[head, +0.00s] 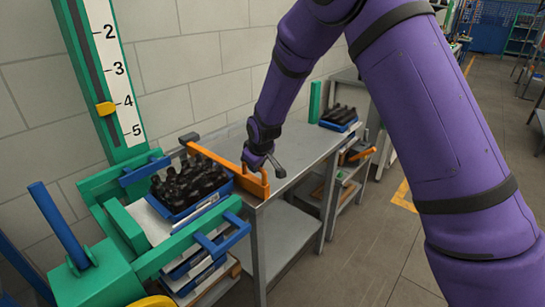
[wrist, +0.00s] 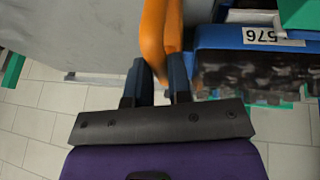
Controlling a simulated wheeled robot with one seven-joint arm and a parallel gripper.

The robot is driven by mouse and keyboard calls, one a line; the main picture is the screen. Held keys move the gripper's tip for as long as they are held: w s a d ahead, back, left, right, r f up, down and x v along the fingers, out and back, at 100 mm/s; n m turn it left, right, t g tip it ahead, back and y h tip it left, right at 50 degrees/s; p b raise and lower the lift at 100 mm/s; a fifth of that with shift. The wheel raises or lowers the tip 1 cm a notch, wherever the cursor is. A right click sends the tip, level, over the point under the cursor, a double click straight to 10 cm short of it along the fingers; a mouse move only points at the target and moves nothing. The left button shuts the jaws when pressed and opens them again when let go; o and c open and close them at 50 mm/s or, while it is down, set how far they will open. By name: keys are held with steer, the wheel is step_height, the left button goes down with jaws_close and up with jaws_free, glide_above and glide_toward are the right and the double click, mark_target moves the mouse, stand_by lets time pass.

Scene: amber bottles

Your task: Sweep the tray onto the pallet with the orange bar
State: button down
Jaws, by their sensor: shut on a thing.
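My gripper (wrist: 157,70) is shut on the orange bar (wrist: 153,35), with one dark finger on each side of its handle in the wrist view. In the head view the bar (head: 219,168) runs from the back wall side to the table's near edge. The blue tray (head: 208,204), full of dark bottles (head: 190,182), lies just left of the bar. It also shows in the wrist view (wrist: 215,40), with a label reading 576. I cannot tell if bar and tray touch. The tray sits over a stack inside the green frame; the pallet itself is mostly hidden.
The grey metal table (head: 300,158) right of the bar is bare near it. The green frame (head: 185,240) with blue posts encloses the stack on the left. A scale column (head: 112,75) stands behind.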

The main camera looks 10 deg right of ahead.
steer(key=s+a, duration=0.4)
steer(key=a, duration=0.1)
steer(key=shift+s+a, duration=0.25)
steer(key=shift+a, duration=0.05)
steer(key=shift+f, duration=0.1)
steer(key=c, duration=1.1)
jaws_free()
steer(key=shift+s+a, duration=0.1)
steer(key=shift+a, duration=0.05)
steer(key=shift+o, duration=0.2)
steer(key=shift+r, duration=0.2)
steer(key=v, duration=1)
steer(key=shift+r, duration=0.2)
steer(key=shift+s, duration=0.1)
